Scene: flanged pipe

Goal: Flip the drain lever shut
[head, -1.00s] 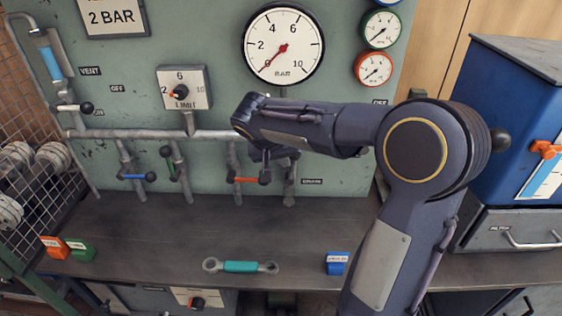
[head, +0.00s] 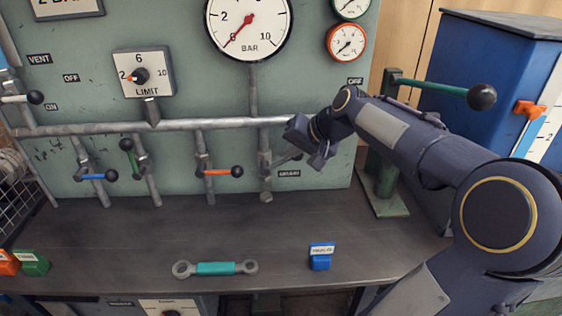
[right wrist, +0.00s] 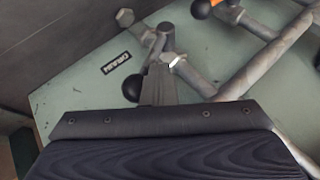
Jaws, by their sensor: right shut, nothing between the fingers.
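The drain valve (head: 265,160) sits on the rightmost short pipe below the long horizontal pipe, beside the DRAIN label. In the right wrist view the drain lever's black ball knob (right wrist: 131,88) shows just left of my fingers; most of its handle is hidden behind them. My right gripper (right wrist: 160,72) is shut with nothing between its fingers, and its tips are close to the valve. In the head view the right gripper (head: 290,159) reaches in from the right beside the valve; I cannot tell whether it touches the lever. My left gripper is not in view.
Blue (head: 96,177), green (head: 130,158) and orange (head: 222,172) levers are on the pipes to the left. A teal-handled wrench (head: 215,269) and a blue block (head: 321,257) lie on the bench. A green stand with a lever (head: 440,88) is at the right.

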